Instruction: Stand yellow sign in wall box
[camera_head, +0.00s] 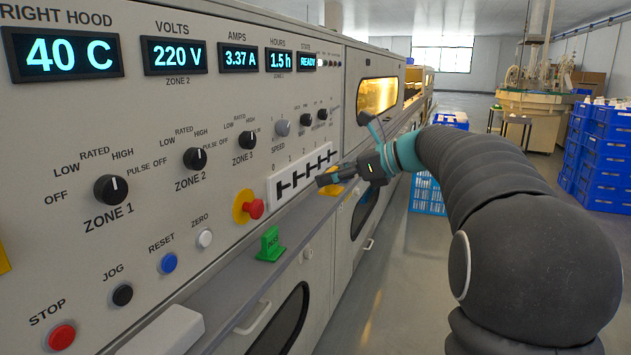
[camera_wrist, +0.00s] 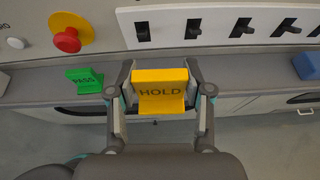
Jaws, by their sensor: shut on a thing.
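The yellow sign (camera_wrist: 162,91), marked HOLD, is between the fingers of my gripper (camera_wrist: 160,88) in the wrist view. My gripper is shut on it, with one finger on each side. In the head view, my gripper (camera_head: 326,180) is near the narrow ledge below the slotted switch plate, and only a little yellow of the sign (camera_head: 332,190) shows past it. I cannot tell whether the sign touches the ledge. I cannot make out a wall box for certain in either view.
A green PASS sign (camera_head: 270,244) stands on the ledge (camera_wrist: 40,88), left of my gripper. A red emergency knob (camera_head: 255,208) and the white switch plate (camera_wrist: 230,25) stick out from the panel above. A blue block (camera_wrist: 307,66) is on the ledge at right.

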